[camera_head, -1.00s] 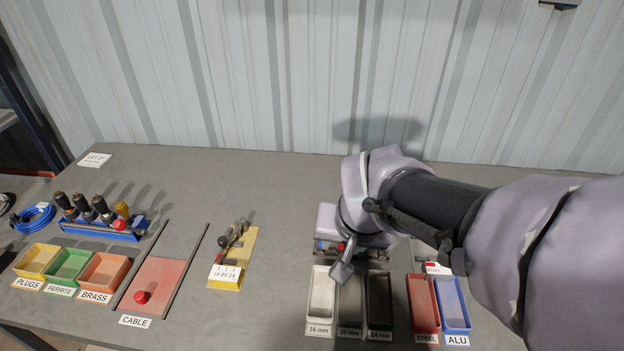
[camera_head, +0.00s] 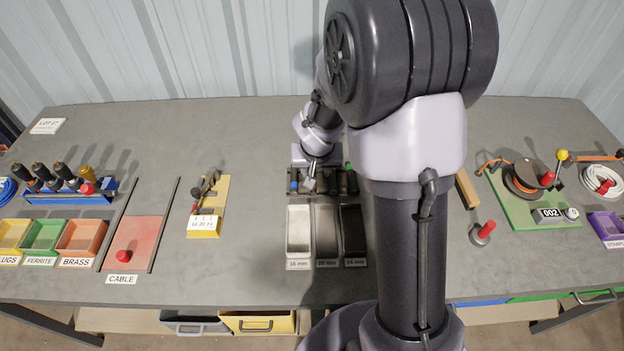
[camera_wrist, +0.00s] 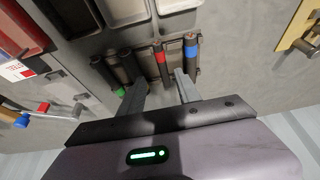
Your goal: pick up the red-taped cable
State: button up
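The red-taped cable (camera_wrist: 158,58) is a short dark piece with a red band, lying in a rack (camera_wrist: 142,59) among other short cables. In the wrist view a blue-taped cable (camera_wrist: 190,50) lies to its right and dark cables lie to its left, one with a green end (camera_wrist: 120,91). My gripper (camera_wrist: 156,85) is open, with its fingers on either side of the line of the red-taped cable; I cannot tell how far above it they are. In the head view my gripper (camera_head: 310,184) is over the rack (camera_head: 345,193) and hides the red tape.
Three narrow bins, 16 mm (camera_head: 298,231) among them, stand just in front of the rack. A yellow stand (camera_head: 205,225) is to the left, beyond it a red cable mat (camera_head: 133,242). A green board with a reel (camera_head: 540,205) is to the right. My arm hides the bench between.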

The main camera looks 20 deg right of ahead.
jog(key=x, duration=0.1)
jog(key=b+x, duration=0.1)
jog(key=x, duration=0.1)
jog(key=b+x, duration=0.1)
jog(key=shift+w+a+f, duration=0.25)
jog(key=shift+w+f, duration=0.05)
jog(key=shift+f, duration=0.05)
jog(key=shift+r, duration=0.15)
grip_shut()
jog(key=shift+r, duration=0.15)
